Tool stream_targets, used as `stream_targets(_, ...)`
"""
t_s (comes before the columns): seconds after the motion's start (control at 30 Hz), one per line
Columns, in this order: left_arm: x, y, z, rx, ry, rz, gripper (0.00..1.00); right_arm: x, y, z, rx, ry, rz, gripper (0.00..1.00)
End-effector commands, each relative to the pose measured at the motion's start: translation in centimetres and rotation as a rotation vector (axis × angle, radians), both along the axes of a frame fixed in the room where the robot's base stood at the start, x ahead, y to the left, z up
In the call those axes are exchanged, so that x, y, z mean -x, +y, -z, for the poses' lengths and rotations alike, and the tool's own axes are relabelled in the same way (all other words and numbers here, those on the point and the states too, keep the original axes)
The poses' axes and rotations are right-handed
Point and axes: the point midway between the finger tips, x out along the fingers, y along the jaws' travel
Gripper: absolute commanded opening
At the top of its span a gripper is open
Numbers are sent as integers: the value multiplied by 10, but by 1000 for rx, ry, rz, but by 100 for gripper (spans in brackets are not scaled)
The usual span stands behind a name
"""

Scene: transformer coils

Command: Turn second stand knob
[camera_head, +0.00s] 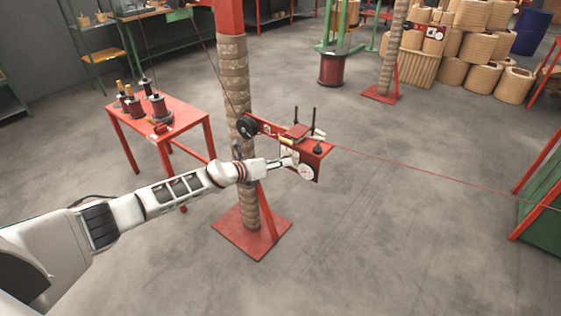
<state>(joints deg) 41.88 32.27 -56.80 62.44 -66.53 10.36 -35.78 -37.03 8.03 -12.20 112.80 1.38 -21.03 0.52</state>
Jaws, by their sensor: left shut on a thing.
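The near stand is a wrapped post (234,75) on a red square base plate (268,243). A red tensioner unit (317,150) juts out to the right of the post, with a black wheel (247,127), a white dial (305,172) and small black upright pins on top. My left arm reaches in from the left, in front of the post. My left gripper (287,163) is at the unit's front face, just left of the dial, shut on a knob there. The fingers mostly hide the knob, so its turn angle cannot be told. My right gripper is not in view.
A red table (177,108) with spools stands left of the post. A thin red wire (430,181) runs from the unit to a green and red frame (543,205) at right. A second wrapped post (393,45) stands behind. The floor in front is clear.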

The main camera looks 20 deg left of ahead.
Motion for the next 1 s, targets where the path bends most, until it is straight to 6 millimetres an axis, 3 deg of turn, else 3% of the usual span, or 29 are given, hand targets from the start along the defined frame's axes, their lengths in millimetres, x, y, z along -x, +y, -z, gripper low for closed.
stream_targets(0.3,0,0,1,-1,0,-1,1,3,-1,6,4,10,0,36)
stream_targets(0.33,0,0,1,-1,0,-1,28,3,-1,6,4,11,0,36)
stream_targets(0.4,0,0,1,-1,0,-1,39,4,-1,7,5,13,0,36)
stream_targets(0.8,2,2,-1,-1,0,0,39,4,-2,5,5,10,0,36)
stream_targets(1.0,17,13,-8,-7,-3,1,39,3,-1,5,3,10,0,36)
